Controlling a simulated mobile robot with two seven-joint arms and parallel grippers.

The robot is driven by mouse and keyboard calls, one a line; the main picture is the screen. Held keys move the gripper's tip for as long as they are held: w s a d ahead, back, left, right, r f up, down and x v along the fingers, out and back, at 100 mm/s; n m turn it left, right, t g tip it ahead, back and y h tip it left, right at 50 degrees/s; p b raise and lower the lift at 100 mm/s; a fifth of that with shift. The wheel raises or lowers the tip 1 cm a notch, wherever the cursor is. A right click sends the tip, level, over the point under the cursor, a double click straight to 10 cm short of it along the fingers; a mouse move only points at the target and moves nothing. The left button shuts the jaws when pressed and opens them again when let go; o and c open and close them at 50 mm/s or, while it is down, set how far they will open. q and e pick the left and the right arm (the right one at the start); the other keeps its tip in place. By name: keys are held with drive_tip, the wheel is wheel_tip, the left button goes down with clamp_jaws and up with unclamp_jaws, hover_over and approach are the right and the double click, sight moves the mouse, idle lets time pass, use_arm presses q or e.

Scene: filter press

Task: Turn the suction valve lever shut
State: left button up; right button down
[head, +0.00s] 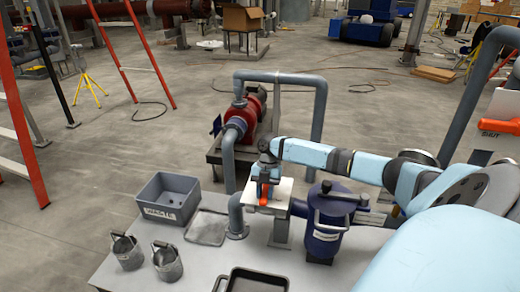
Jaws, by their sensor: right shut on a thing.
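My right arm reaches in from the right, and its gripper (265,180) points down over a pale square plate (284,190) on a post. An orange-red lever (264,196) shows between and below the fingers, and I take it for the suction valve lever. The right gripper is shut on it. The gripper hides most of the lever and whatever it is mounted on, so its exact angle is unclear. My left gripper is out of view.
A dark blue filter housing (324,237) stands close right of the plate. A grey pipe (229,165) rises on the left, with a red pump (241,122) behind. The grey waste bin (168,210), two metal buckets (127,255) and a black tray (250,287) are on the table.

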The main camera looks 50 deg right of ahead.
idle(0.3)
drive_tip(key=c, duration=0.9)
unclamp_jaws()
drive_tip(key=v, duration=1.3)
drive_tip(key=shift+d+r+b, duration=0.1)
drive_tip(key=shift+r+b, duration=0.3)
